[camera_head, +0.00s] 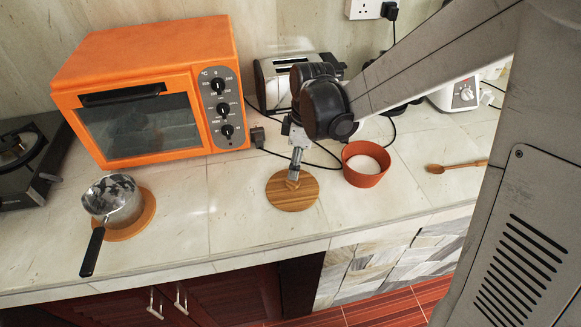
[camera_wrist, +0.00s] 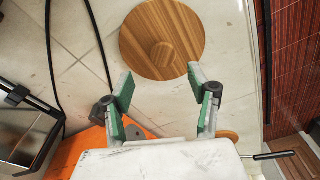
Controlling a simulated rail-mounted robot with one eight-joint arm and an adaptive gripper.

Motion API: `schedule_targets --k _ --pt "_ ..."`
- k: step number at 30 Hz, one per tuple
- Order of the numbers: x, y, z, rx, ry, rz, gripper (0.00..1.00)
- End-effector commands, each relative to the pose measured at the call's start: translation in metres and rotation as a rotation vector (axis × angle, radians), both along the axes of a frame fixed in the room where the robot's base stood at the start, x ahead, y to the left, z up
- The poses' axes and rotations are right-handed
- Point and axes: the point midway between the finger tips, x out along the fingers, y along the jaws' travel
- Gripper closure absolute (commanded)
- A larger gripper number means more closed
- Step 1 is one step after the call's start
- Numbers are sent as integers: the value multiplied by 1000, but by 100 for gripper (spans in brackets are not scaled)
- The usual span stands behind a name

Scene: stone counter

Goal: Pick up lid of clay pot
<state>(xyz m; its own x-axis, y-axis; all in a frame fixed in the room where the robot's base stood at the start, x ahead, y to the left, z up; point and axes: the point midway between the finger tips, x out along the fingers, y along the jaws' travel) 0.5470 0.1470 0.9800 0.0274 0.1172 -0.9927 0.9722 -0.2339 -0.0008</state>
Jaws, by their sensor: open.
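The lid is a round wooden disc (camera_head: 292,201) with a small knob, lying on the counter left of the clay pot. It also shows in the wrist view (camera_wrist: 185,30), with its round knob (camera_wrist: 163,55) near the middle. My gripper (camera_head: 294,176) is above the lid, close to the knob. In the wrist view my gripper (camera_wrist: 160,84) is open and empty, its green-padded fingers apart, with the knob in line with the gap. Whether a finger touches the lid I cannot tell. The clay pot (camera_head: 365,177) is a terracotta bowl with white contents, uncovered.
An orange toaster oven (camera_head: 140,50) and a metal toaster (camera_head: 262,80) with black cables stand behind. A saucepan (camera_head: 115,205) rests on a round board at left. A wooden spoon (camera_head: 455,166) lies right. The counter's front edge (camera_head: 240,257) is close to the lid.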

Motion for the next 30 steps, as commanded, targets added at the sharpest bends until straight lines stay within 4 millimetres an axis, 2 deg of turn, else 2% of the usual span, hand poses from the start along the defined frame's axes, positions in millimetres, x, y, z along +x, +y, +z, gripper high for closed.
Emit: schedule_targets --k 3,11,21,30 --pt "1 2 -16 0 0 -1 45" --pt "0 4 -31 0 -1 -1 45" --pt "-3 8 -71 0 -1 -2 45" --pt "-3 9 -78 0 -1 -2 45"
